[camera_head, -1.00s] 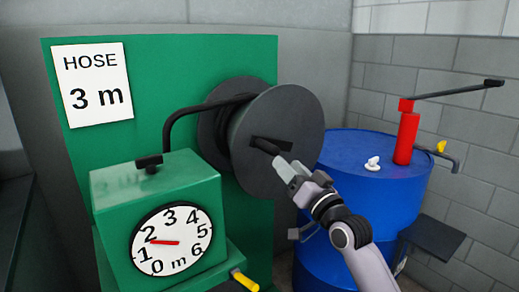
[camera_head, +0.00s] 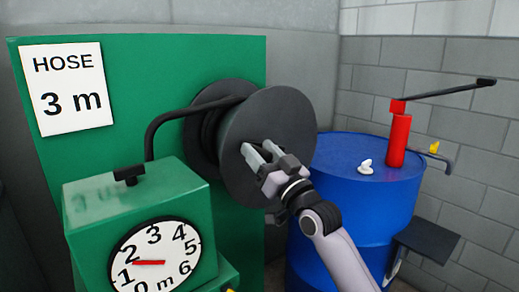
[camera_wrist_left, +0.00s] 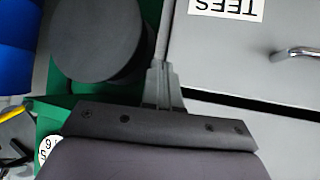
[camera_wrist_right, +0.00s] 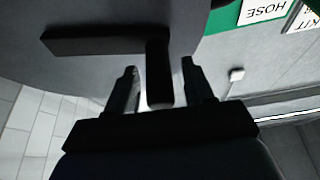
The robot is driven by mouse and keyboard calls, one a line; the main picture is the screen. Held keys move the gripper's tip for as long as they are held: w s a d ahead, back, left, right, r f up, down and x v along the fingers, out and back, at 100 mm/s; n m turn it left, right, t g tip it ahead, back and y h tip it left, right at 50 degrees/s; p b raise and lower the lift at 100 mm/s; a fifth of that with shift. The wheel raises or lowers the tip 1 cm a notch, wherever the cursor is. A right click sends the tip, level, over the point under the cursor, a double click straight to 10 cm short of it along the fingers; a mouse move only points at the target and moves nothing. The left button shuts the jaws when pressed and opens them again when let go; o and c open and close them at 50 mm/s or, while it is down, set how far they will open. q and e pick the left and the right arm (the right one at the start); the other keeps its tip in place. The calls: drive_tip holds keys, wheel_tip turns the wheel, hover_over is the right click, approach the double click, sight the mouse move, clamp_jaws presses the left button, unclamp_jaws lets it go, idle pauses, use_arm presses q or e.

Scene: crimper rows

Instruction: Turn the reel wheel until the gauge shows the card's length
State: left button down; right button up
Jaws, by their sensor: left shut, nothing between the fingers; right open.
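The dark reel wheel (camera_head: 285,115) faces me on the green panel, with black hose (camera_head: 175,120) running to the green gauge box. The gauge (camera_head: 155,262) has a red needle pointing left, between 1 and 2. The card (camera_head: 68,88) reads "HOSE 3 m". My right gripper (camera_head: 258,150) is open at the wheel's face. In the right wrist view the wheel's dark crank handle (camera_wrist_right: 160,75) stands between its spread fingers (camera_wrist_right: 160,80), with gaps visible. My left gripper (camera_wrist_left: 162,80) is shut and empty, seen only in its wrist view, near the reel (camera_wrist_left: 95,40).
A blue drum (camera_head: 365,185) with a red pump (camera_head: 400,138) and long black lever stands right of the reel. A dark shelf (camera_head: 428,238) juts from the drum's right. In the left wrist view, a grey drawer front (camera_wrist_left: 250,60) has a metal handle.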

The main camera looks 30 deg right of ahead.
drive_tip(key=shift+w+r, duration=0.1)
drive_tip(key=shift+w, duration=0.25)
drive_tip(key=shift+c, duration=0.3)
clamp_jaws()
drive_tip(key=shift+r, duration=0.1)
